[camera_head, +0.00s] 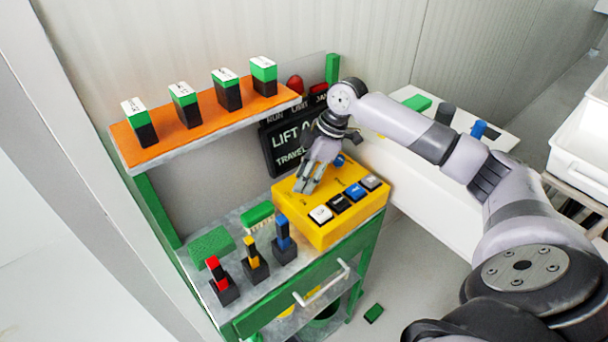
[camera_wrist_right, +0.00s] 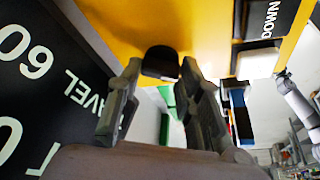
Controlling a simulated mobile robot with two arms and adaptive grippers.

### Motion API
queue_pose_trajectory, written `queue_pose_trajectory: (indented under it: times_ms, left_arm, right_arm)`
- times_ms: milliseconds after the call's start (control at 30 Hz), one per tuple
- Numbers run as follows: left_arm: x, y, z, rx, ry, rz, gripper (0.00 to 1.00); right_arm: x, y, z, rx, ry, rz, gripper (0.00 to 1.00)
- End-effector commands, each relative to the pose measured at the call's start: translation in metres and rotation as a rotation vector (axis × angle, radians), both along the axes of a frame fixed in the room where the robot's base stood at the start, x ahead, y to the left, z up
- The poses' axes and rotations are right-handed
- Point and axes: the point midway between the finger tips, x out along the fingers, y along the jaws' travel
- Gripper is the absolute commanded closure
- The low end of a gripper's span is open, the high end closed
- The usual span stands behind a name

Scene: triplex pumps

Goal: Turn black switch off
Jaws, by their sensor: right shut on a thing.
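A yellow control box (camera_head: 318,238) sits on the right end of the grey bench. My right gripper (camera_head: 308,188) points down at the left part of its top. In the right wrist view, the black switch (camera_wrist_right: 160,62) stands out from the yellow face between my fingertips. The fingers are shut on it from both sides. In the head view the switch is hidden by the gripper, and I cannot tell its on or off position. My left gripper is not in view.
Several push buttons (camera_head: 339,203) line the box's front edge. A black sign (camera_head: 285,150) stands close behind the gripper. Red, yellow and blue-topped black blocks (camera_head: 284,244) stand left of the box. An orange shelf (camera_head: 170,150) holds several green-black blocks.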

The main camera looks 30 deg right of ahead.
Motion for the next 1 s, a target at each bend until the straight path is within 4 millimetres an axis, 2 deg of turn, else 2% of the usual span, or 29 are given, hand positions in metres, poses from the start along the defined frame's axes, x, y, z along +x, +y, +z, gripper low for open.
queue_pose_trajectory:
  times_ms: [367, 700, 1000]
  left_arm:
    - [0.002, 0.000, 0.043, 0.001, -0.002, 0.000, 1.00]
    - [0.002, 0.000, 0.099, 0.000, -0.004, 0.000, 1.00]
    - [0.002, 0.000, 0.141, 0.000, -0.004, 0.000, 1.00]
  right_arm:
    - [-0.002, 0.001, 0.007, 0.000, 0.003, -0.201, 0.95]
    - [-0.003, 0.003, 0.009, 0.002, 0.002, -0.518, 0.95]
    - [-0.003, 0.005, 0.007, 0.002, 0.000, -0.782, 0.95]
